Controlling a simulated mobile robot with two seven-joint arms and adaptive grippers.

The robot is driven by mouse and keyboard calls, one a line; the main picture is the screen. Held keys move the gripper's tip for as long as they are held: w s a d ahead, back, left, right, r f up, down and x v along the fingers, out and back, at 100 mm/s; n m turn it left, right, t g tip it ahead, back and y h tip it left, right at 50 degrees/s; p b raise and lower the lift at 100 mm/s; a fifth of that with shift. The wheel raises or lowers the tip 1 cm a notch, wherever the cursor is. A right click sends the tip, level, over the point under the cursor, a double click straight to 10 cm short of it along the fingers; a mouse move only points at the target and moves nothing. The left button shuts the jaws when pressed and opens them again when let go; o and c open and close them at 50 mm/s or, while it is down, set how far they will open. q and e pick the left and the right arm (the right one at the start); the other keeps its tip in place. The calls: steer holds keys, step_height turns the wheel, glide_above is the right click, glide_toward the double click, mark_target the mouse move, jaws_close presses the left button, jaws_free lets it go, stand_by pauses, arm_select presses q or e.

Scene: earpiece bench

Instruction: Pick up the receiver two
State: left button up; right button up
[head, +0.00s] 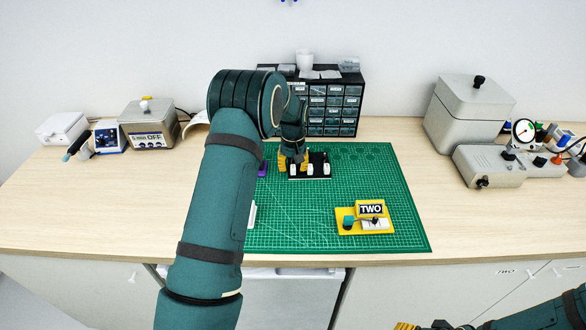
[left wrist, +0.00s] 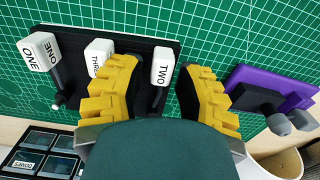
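Receiver two (left wrist: 162,68) is a white-capped piece marked TWO, standing in the black rack (left wrist: 140,43) between receiver three (left wrist: 97,55) and the rack's end. My left gripper (left wrist: 158,72) is open, with one yellow finger on each side of receiver two. A finger lies partly over receiver three; whether it touches cannot be told. In the head view the left gripper (head: 293,162) is over the rack (head: 311,178), partly hiding its receivers. A yellow base with a TWO sign (head: 370,209) lies on the mat. My right gripper (head: 422,327) shows only partly at the bottom edge.
Receiver one (left wrist: 40,55) is at the rack's other end. A purple holder (left wrist: 290,88) stands beside the right finger. The green cutting mat (head: 375,172) has clear room to the right. A drawer cabinet (head: 345,128) stands behind; grey machines (head: 470,115) stand right.

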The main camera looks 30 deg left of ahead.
mark_target(293, 164)
arm_select(q)
steer(key=shift+f, duration=0.2)
steer(key=shift+o, duration=0.3)
jaws_close()
steer(key=shift+r, duration=0.1)
step_height(293, 164, up, 10)
steer(key=shift+f+p, duration=0.25)
steer(key=shift+p, duration=0.2)
steer(key=shift+r, duration=0.5)
steer(key=shift+r+p, duration=1.2)
steer(key=shift+p, duration=0.1)
